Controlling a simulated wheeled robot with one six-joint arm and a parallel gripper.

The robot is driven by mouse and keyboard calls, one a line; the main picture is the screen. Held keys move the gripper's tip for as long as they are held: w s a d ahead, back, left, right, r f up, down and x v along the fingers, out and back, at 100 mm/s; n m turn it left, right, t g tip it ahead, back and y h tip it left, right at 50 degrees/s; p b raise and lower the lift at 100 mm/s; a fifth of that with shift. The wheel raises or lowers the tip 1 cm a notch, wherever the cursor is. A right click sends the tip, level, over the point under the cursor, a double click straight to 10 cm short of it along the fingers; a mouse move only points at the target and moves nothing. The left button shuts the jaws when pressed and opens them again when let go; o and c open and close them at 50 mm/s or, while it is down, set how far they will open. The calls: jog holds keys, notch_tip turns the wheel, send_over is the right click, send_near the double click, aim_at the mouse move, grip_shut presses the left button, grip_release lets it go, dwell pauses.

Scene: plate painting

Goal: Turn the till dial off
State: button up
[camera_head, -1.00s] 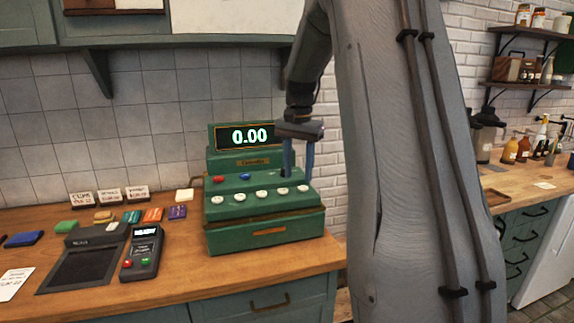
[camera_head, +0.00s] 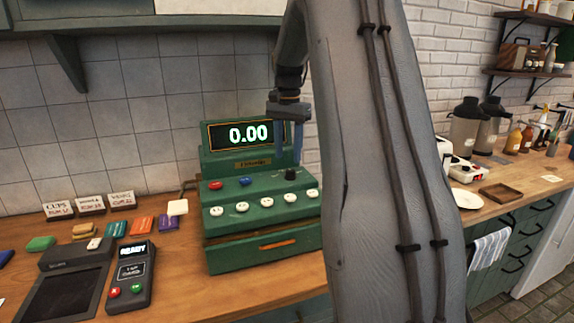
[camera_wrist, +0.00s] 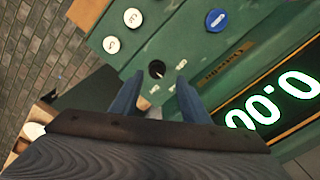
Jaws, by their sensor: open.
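The green till (camera_head: 262,222) stands on the wooden counter, and its lit display (camera_head: 240,134) reads 0.00. The till dial is a small black knob (camera_head: 291,174) at the right of the till's upper ledge. In the wrist view the dial (camera_wrist: 156,69) shows a white pointer mark, with small pale labels beside it that I cannot read. My gripper (camera_head: 288,156) is open and empty, pointing down just above the dial. In the wrist view its two blue fingers (camera_wrist: 157,80) lie on either side of the dial's line, apart from it.
Red (camera_head: 216,185) and blue (camera_head: 246,181) buttons and a row of white keys (camera_head: 242,206) sit left of and below the dial. A card reader (camera_head: 131,275) and scale (camera_head: 66,290) stand to the left. My arm covers the counter right of the till.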

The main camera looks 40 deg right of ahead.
aim_at(291, 170)
jog(key=f, duration=0.2)
jog(key=f+p, duration=0.1)
jog(key=f, duration=0.1)
jog(key=shift+s+d, duration=0.25)
jog(key=shift+d, duration=0.15)
jog(key=shift+f+p, duration=0.3)
jog(key=shift+f, duration=0.55)
jog(key=shift+c, duration=0.5)
jog(key=c, duration=1)
jog(key=shift+o, duration=0.2)
